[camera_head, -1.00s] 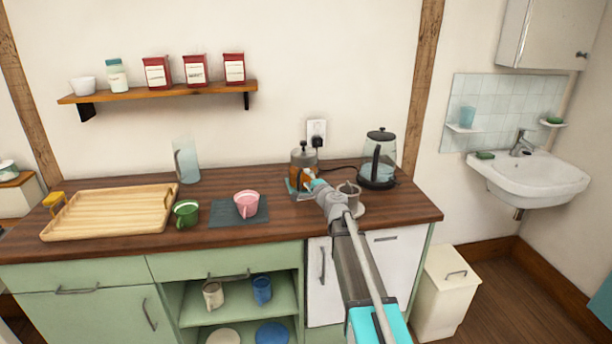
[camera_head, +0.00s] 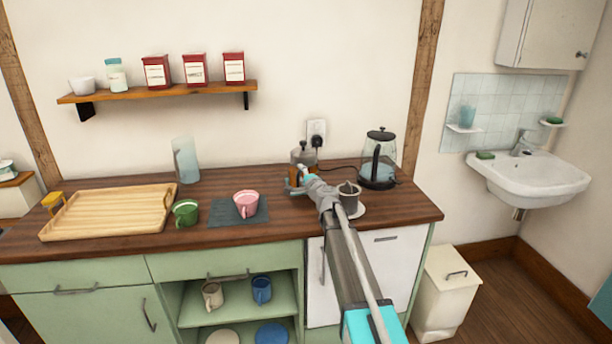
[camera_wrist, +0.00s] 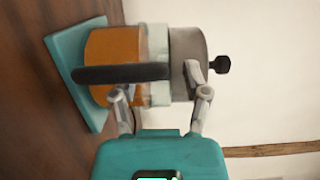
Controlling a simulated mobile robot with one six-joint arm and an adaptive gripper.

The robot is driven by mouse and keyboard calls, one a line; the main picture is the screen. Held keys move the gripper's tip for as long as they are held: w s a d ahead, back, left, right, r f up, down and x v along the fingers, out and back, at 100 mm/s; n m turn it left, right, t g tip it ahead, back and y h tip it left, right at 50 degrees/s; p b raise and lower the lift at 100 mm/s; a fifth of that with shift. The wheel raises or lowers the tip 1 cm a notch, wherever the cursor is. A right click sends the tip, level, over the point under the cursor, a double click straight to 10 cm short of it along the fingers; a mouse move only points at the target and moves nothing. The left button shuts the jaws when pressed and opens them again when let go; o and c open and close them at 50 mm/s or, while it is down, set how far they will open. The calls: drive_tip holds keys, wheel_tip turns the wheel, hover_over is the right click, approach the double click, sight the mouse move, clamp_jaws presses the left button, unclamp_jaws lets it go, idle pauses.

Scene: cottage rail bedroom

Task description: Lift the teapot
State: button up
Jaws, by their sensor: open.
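The teapot (camera_wrist: 120,45) is a glass pot of amber tea with a grey lid, a black knob and a black handle. It stands on a teal mat (camera_wrist: 62,70) and appears sideways in the wrist view. In the head view its grey lid (camera_head: 303,154) shows above my gripper (camera_head: 299,180), which hides most of the body. In the wrist view my gripper (camera_wrist: 155,84) is open at the handle (camera_wrist: 120,74), one finger near the pot's lower body and one near the lid. Whether either finger touches the pot is unclear.
A glass kettle (camera_head: 379,165) stands right of the teapot, and a grey cup (camera_head: 348,195) on a saucer sits close beside my arm. A pink cup (camera_head: 246,204), green mug (camera_head: 186,213), glass jug (camera_head: 186,160) and wooden tray (camera_head: 110,212) are to the left.

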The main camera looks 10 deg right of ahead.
idle(0.4)
clamp_jaws()
